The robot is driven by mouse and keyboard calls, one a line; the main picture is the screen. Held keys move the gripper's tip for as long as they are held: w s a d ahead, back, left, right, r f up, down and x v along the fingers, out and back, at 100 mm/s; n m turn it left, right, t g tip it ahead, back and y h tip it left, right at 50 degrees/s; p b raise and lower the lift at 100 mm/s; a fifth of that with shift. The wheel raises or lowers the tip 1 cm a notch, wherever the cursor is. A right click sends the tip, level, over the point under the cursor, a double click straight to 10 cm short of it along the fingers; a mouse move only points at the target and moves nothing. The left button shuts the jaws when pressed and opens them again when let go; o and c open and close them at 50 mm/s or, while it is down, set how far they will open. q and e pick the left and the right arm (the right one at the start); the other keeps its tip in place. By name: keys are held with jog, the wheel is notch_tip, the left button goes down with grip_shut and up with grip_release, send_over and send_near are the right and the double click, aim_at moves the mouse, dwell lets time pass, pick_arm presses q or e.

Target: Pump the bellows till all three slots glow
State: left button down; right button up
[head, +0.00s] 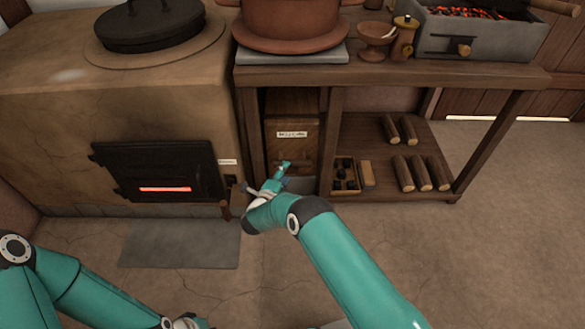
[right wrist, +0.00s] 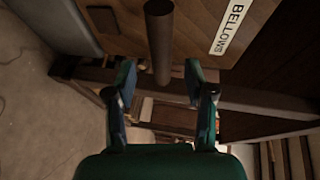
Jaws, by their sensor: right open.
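The bellows (head: 291,140) is a wooden box with a white label, standing in the bay under the bench; its label (right wrist: 229,27) reads BELLOWS in the right wrist view. A dark round wooden handle (right wrist: 160,45) stands out from it. My right gripper (head: 279,176) is at the box's lower front. In the right wrist view its fingers (right wrist: 160,82) are apart, with the handle's end between their tips and a gap on each side. The black stove door (head: 160,170) shows one glowing orange slot (head: 165,189); no other lit slot shows. My left arm enters lower left, its fingers out of view.
The clay stove (head: 50,130) with a black lid (head: 150,24) stands left. The bench (head: 400,75) carries a clay pot (head: 290,18) and a brazier (head: 480,33). Several logs (head: 421,174) and a divided box (head: 345,176) lie on its lower shelf. Floor at right is clear.

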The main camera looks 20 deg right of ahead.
jog(key=shift+b+x, duration=1.1)
jog(key=shift+x, duration=1.75)
grip_shut()
jog(key=shift+s, duration=0.1)
